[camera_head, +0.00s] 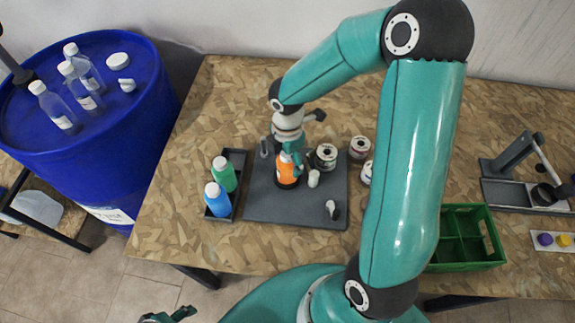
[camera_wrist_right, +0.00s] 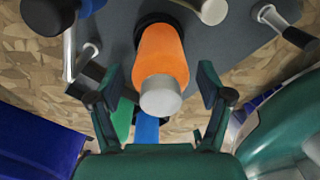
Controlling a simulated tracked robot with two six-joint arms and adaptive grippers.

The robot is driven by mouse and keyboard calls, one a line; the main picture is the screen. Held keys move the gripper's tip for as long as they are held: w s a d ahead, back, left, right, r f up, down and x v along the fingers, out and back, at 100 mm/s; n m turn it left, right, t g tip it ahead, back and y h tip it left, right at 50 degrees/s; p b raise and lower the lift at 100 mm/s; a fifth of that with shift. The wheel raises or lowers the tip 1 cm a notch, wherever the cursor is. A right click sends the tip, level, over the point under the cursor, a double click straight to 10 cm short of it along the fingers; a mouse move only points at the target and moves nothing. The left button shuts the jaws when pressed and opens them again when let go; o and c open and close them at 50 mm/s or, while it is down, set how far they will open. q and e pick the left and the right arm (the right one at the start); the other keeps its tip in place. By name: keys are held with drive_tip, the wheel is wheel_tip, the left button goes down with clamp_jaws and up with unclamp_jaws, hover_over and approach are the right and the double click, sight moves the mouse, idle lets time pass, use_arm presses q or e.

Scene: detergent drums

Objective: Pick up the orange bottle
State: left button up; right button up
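The orange bottle (camera_head: 286,172), with a pale cap, stands on the dark grey mat (camera_head: 262,212), partly hidden by my right gripper in the head view. In the right wrist view the orange bottle (camera_wrist_right: 161,55) is upright between the finger pads, its cap toward the camera. My right gripper (camera_wrist_right: 158,88) is open, with a gap on each side of the bottle. In the head view my right gripper (camera_head: 289,160) is at the bottle. A part of my left gripper (camera_head: 168,316) shows at the bottom edge; its finger state is unclear.
A black tray (camera_head: 235,155) left of the mat holds a green bottle (camera_head: 224,174) and a blue bottle (camera_head: 217,199). Small jars stand right of the bottle. A green crate (camera_head: 466,237) is farther right. A blue drum (camera_head: 130,115) carries clear bottles.

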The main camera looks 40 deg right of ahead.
drive_tip(key=c, duration=1.1)
drive_tip(key=shift+w, duration=0.1)
drive_tip(key=shift+c, duration=0.4)
drive_tip(key=shift+r, duration=0.15)
